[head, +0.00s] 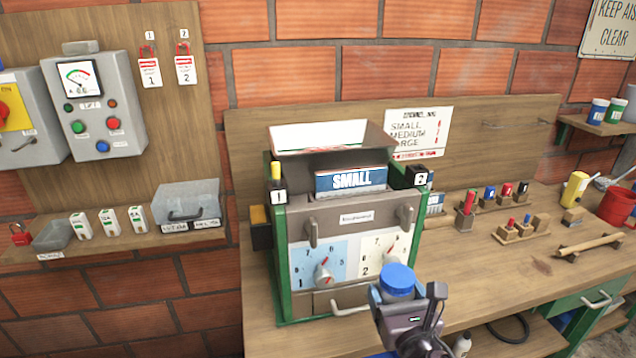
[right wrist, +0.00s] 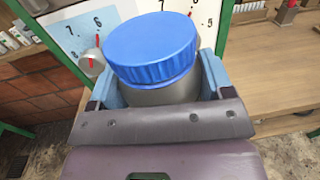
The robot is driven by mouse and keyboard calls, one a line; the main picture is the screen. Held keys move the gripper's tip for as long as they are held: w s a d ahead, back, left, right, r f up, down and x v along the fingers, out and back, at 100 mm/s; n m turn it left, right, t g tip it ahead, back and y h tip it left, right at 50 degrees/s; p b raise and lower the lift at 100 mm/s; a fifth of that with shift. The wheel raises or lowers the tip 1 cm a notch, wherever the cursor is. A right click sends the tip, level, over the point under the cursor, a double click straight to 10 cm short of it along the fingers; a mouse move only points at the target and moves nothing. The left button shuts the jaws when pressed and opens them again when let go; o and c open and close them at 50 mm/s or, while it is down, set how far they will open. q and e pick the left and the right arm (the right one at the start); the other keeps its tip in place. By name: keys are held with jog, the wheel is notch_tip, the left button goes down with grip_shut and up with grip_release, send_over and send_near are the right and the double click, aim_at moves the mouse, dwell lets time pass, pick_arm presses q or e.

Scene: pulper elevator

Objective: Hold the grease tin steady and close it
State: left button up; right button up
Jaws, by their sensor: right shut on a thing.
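The grease tin has a grey body (right wrist: 165,92) and a ribbed blue lid (right wrist: 152,50), which also shows in the head view (head: 397,279). My right gripper (head: 398,293) is shut around the tin's body, with a light blue finger on each side in the right wrist view (right wrist: 165,85). The lid sits on top of the tin and looks slightly tilted; I cannot tell whether it is fully tight. The tin is held in front of the lower right of the green-framed machine (head: 354,217). My left gripper is not in view.
The machine has two dials (head: 324,272) close behind the tin and a handle (head: 350,309) below them. The wooden bench (head: 470,275) has free room to the right, with wooden holders (head: 520,230) and a red pot (head: 614,207). A shelf with boxes (head: 187,203) is at left.

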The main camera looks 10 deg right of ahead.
jog(key=a+r+n+g+y, duration=0.1)
jog(key=a+n+g+y, duration=0.3)
jog(key=a+n+y, duration=0.4)
jog(key=a+y, duration=0.3)
jog(key=a, duration=0.4)
jog(key=shift+w+a+y, duration=0.2)
jog(key=shift+y, duration=0.1)
jog(key=shift+r, duration=0.1)
